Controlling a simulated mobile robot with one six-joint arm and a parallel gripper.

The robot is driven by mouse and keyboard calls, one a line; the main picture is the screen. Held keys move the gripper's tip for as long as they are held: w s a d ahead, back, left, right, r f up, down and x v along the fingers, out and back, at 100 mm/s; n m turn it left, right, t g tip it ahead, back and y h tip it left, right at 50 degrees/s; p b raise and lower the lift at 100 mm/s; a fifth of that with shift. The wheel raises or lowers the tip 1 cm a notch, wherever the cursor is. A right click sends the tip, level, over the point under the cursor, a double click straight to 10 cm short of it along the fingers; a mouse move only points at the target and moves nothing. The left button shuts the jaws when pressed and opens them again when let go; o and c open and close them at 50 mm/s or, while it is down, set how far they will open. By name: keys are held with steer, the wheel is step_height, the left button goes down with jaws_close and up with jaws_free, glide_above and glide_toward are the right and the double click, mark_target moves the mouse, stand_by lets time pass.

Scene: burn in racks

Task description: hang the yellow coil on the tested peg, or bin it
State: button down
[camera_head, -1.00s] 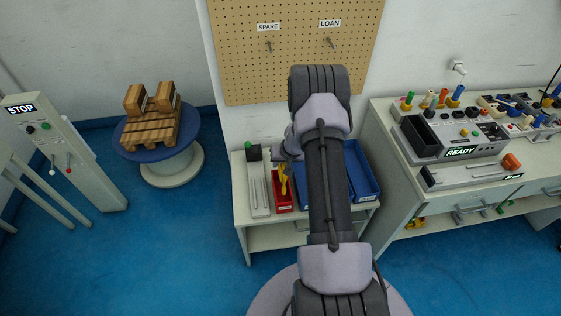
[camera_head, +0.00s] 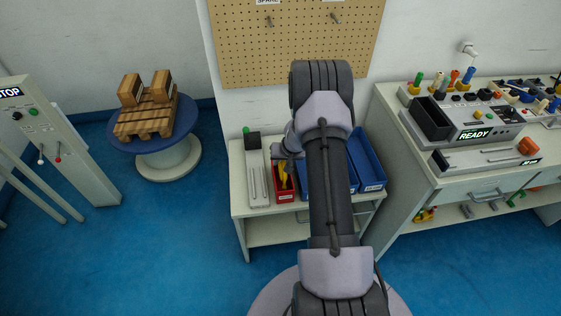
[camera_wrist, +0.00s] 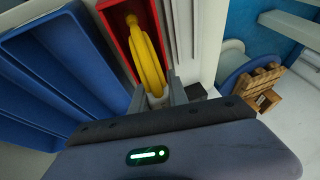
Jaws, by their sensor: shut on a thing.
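The yellow coil (camera_head: 283,177) hangs below my gripper over the red bin (camera_head: 285,196) on the small table. In the wrist view the yellow coil (camera_wrist: 147,60) is a bundled loop, one end between my gripper's fingers (camera_wrist: 160,97). It lies within the red bin's outline (camera_wrist: 109,20); I cannot tell if it touches the bottom. My gripper is shut on the coil; my arm partly hides it in the head view. Two pegs (camera_head: 269,21) (camera_head: 335,17) on the pegboard (camera_head: 300,55) are empty.
Blue bins (camera_head: 368,165) stand right of the red bin. A grey slotted fixture (camera_head: 257,185) stands close on its left. The bench at right holds a tester reading READY (camera_head: 474,134). A round blue table (camera_head: 185,130) carries wooden blocks. Blue floor is open at left.

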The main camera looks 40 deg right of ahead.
steer(key=shift+f+b, duration=0.4)
steer(key=shift+b, duration=0.4)
steer(key=c, duration=1.2)
jaws_free()
steer(key=p+v, duration=0.4)
steer(key=v, duration=1.3)
steer(key=shift+r+p, duration=0.2)
steer(key=shift+p, duration=0.15)
